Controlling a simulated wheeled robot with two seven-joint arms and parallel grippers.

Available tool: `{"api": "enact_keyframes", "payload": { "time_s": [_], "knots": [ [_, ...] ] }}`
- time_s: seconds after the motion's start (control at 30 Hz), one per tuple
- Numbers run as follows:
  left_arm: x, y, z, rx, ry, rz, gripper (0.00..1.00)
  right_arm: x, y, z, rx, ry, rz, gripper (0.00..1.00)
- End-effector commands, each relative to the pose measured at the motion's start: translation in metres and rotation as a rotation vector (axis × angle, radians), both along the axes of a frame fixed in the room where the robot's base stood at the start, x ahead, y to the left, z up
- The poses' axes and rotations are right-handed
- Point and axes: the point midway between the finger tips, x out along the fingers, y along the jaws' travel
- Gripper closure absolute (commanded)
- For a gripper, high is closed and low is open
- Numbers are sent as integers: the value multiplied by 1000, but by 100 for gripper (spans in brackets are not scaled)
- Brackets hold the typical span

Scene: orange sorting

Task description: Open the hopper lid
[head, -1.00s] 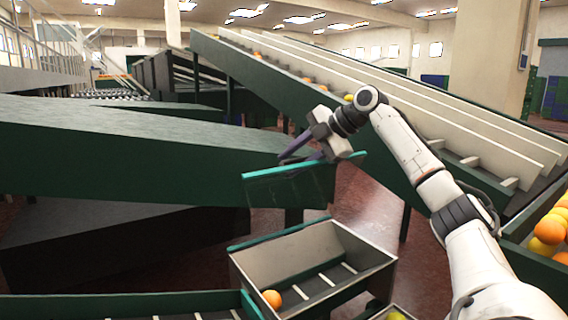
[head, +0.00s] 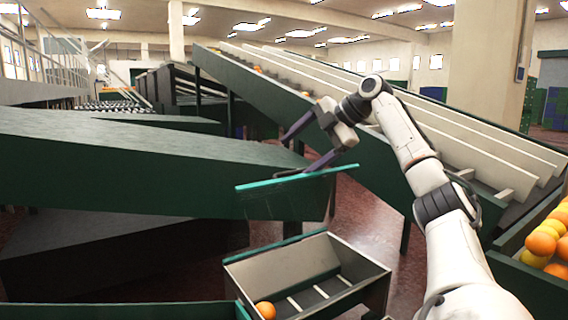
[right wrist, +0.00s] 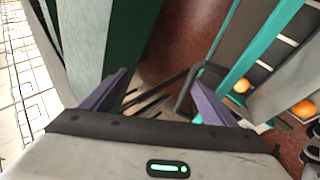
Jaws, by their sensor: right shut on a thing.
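The hopper lid (head: 285,196) is a dark green panel with a teal top edge. It stands raised, tilted up above the back side of the hopper (head: 357,272), a grey open-topped bin with slats inside. My right gripper (head: 309,146) is at the lid's top edge. Its purple fingers are shut on the lid's handle, with a fairly wide gap between them; the exact contact is hard to see. In the right wrist view a dark bent bar (right wrist: 188,84) lies between the fingers. An orange (head: 265,310) lies in the hopper's front left corner. My left gripper is out of view.
A large green chute (head: 130,175) is left of the lid. A sloped conveyor (head: 300,90) rises behind my right arm. A green crate (head: 530,275) of oranges is at the right edge. Reddish floor shows between the hopper and the conveyor.

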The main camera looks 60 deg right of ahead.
Motion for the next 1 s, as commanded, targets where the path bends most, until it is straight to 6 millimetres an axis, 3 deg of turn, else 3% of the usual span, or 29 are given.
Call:
{"api": "enact_keyframes", "payload": {
  "time_s": [0.03, 0.5, 0.63, 0.67, 0.73, 1.0],
  "knots": [
    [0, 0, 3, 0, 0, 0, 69, -12, -8, 34, -37, -64, -22, 37],
    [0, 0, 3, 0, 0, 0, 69, -14, -8, 36, -36, -63, -21, 36],
    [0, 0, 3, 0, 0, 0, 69, -23, -9, 41, -34, -57, -22, 37],
    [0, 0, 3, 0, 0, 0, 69, -27, -10, 44, -33, -54, -22, 40],
    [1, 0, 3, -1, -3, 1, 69, -36, -10, 50, -29, -46, -20, 83],
    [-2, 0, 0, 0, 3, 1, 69, -68, -10, 65, -6, -8, -7, 83]
  ]
}}
